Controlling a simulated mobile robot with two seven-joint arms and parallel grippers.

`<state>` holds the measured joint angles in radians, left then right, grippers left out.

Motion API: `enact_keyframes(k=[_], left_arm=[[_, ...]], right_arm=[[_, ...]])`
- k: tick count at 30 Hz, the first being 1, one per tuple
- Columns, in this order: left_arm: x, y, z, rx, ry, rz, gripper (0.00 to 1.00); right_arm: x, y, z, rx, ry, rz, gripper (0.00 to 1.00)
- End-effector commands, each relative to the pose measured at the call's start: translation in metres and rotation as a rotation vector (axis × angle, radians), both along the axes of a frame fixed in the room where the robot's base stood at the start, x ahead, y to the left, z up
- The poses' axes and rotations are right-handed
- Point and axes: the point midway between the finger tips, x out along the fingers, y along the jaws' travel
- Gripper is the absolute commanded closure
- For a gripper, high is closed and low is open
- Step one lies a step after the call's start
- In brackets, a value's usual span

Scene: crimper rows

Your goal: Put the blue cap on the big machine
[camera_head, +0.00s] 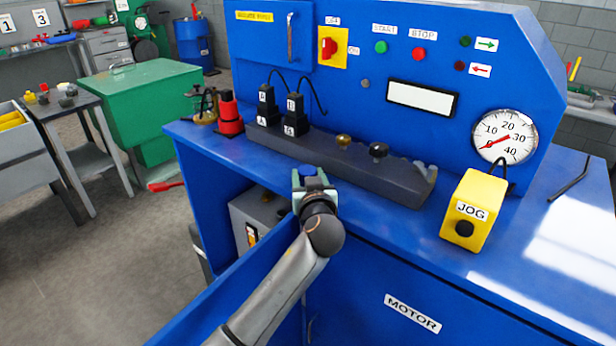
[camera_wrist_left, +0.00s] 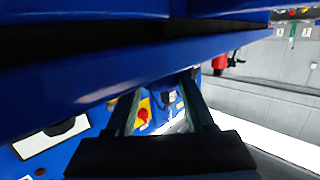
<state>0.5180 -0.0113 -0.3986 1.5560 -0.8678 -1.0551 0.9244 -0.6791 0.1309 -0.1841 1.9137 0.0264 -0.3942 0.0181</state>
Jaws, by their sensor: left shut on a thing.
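The big machine (camera_head: 480,290) is a blue console with a sloped control panel and a flat worktop. My left gripper (camera_head: 311,181) is at the front edge of the worktop, in front of the dark grey rail. It is shut on the small blue cap (camera_head: 307,170), which shows between its fingertips. In the left wrist view the fingers (camera_wrist_left: 160,100) reach toward the blue machine; I cannot pick the cap out from the blue behind it. My right gripper is not in view.
The dark rail (camera_head: 350,160) bears two black blocks and two knobs. A red part (camera_head: 229,115) stands left of it. A yellow JOG box (camera_head: 468,212) is at the right, below a gauge (camera_head: 504,137). A blue door (camera_head: 240,290) stands open below my gripper.

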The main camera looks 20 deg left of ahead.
Motion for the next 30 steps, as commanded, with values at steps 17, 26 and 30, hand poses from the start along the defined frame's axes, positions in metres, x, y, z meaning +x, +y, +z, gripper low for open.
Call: enact_keyframes(k=[17, 26, 30], left_arm=[[-0.0002, 0.0002, -0.0088, 0.0, -0.001, 0.0, 0.35], [-0.0002, 0.0003, -0.0087, 0.0, -0.001, 0.0, 0.17], [-0.0002, 0.0004, -0.0073, 0.0, -0.001, 0.0, 0.17]], right_arm=[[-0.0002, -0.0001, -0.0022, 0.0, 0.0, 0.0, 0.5], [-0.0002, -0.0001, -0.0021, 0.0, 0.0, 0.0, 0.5], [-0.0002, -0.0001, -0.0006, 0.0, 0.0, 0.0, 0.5]])
